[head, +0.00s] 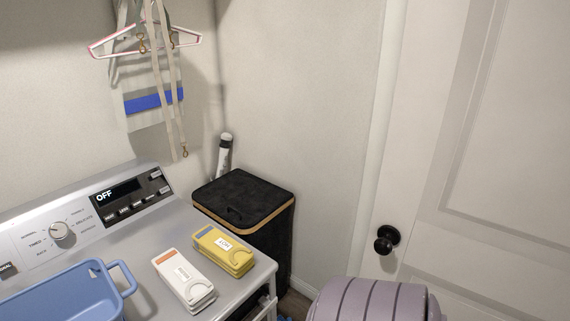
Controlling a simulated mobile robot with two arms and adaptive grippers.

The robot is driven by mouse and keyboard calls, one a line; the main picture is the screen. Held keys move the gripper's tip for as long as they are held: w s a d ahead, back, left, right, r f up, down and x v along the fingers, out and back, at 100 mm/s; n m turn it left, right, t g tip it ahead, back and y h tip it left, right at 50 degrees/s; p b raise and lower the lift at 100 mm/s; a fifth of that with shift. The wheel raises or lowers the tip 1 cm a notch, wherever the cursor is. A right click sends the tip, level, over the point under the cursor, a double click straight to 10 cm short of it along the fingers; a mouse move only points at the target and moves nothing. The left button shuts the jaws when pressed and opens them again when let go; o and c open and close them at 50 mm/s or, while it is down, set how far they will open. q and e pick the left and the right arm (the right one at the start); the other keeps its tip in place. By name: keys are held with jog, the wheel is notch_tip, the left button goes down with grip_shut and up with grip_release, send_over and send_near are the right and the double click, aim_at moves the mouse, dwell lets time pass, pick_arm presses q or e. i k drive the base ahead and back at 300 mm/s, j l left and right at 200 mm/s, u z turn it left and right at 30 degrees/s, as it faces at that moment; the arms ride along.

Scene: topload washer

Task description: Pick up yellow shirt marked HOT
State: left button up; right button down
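The yellow folded shirt (224,252) lies on the right part of the grey washer top, near its right edge. It has a small white label with dark letters, too small to read with certainty. A white folded shirt (184,277) with an orange patch and its own label lies just to its left and nearer to me. Neither of my grippers is in the head view, and nothing is touching the yellow shirt.
A blue basket (62,295) with a handle stands on the washer (145,301) at the left. A black hamper (243,193) stands behind the washer's right side. A lavender ribbed object (372,302) is at the bottom. A door (490,170) closes off the right.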

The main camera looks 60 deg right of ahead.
aim_at(235, 258)
jog(key=z, duration=1.6)
jog(key=i+l+u, duration=0.1)
jog(key=l+u, duration=0.15)
jog(key=l, duration=0.05)
